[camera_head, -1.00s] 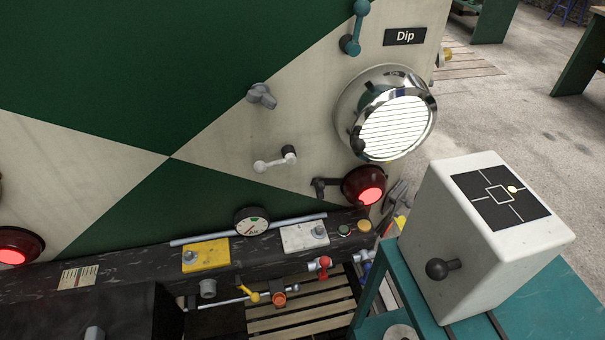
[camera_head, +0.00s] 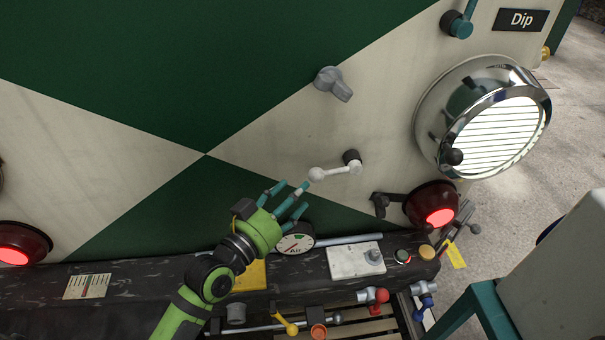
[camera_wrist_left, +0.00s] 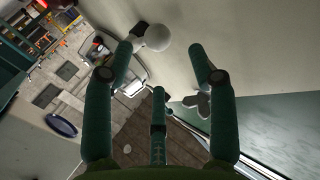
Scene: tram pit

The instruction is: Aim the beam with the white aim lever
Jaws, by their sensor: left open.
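The white aim lever (camera_head: 338,170) sticks out of the cream panel on a dark pivot, its round knob pointing left. My left gripper (camera_head: 292,194) is open and empty, its teal fingers just below and left of the knob. In the left wrist view the white knob (camera_wrist_left: 156,37) lies between and beyond the tips of the open fingers (camera_wrist_left: 160,62); I cannot tell whether any finger touches it. The chrome headlamp (camera_head: 431,120) is lit, right of the lever. My right gripper is not in view.
A grey turn handle (camera_head: 333,83) sits above the lever. A black lever (camera_head: 381,202) and red lamp (camera_head: 432,205) are at its lower right. An air gauge (camera_head: 296,239) and dark bumper beam (camera_head: 130,275) lie below. The white box (camera_head: 560,275) at right is cut off.

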